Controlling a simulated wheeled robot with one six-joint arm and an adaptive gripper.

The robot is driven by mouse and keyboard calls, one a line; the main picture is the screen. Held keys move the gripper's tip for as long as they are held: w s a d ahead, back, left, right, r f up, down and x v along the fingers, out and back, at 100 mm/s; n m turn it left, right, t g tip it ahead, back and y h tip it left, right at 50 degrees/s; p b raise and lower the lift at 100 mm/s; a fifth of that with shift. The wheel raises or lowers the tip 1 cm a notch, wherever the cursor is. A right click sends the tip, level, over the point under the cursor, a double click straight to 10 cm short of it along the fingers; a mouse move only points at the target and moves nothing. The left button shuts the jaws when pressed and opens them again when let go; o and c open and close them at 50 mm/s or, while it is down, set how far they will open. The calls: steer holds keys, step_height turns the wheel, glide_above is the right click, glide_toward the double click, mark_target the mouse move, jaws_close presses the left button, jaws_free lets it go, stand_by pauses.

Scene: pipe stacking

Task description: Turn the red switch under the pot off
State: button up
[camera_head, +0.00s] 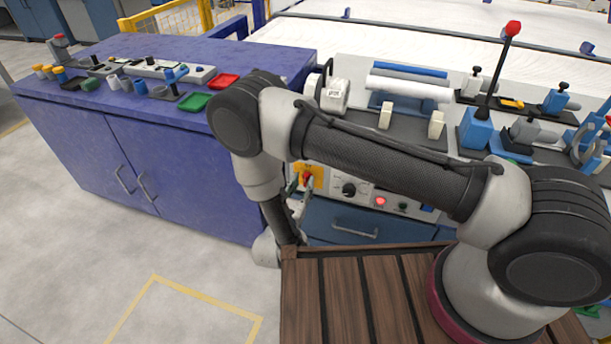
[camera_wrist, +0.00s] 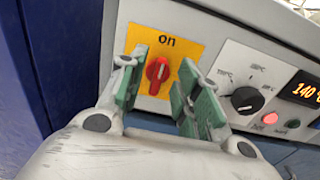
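The red switch (camera_wrist: 158,73) sits on a yellow plate (camera_wrist: 178,42) marked "on" in the wrist view, its handle close to upright. The yellow plate is also partly visible in the head view (camera_head: 318,172), low on the machine's front panel. My gripper (camera_wrist: 160,66) is open, with green-padded fingers either side of the switch. A gap shows between each finger and the switch; I cannot tell how near they are in depth. I cannot make out a pot for certain in either view.
Right of the switch are a black dial (camera_wrist: 247,100), a lit red lamp (camera_wrist: 270,118) and a display reading 140 (camera_wrist: 303,91). A blue cabinet (camera_head: 180,170) stands close on the left. A drawer handle (camera_head: 354,231) lies below the panel.

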steer(key=shift+w+d, duration=0.25)
steer(key=shift+w, duration=0.4)
jaws_close()
steer(key=shift+n, duration=0.3)
steer(key=n, duration=0.3)
steer(key=shift+w+a+n, duration=0.1)
steer(key=shift+a+n, duration=0.1)
steer(key=shift+n, duration=0.1)
steer(key=n, duration=0.9)
steer(key=shift+w+a+f, duration=0.1)
steer(key=shift+a+f, duration=0.25)
steer(key=shift+f+n, duration=0.15)
steer(key=shift+n, duration=1)
steer(key=shift+f+n, duration=0.15)
steer(key=shift+n, duration=1)
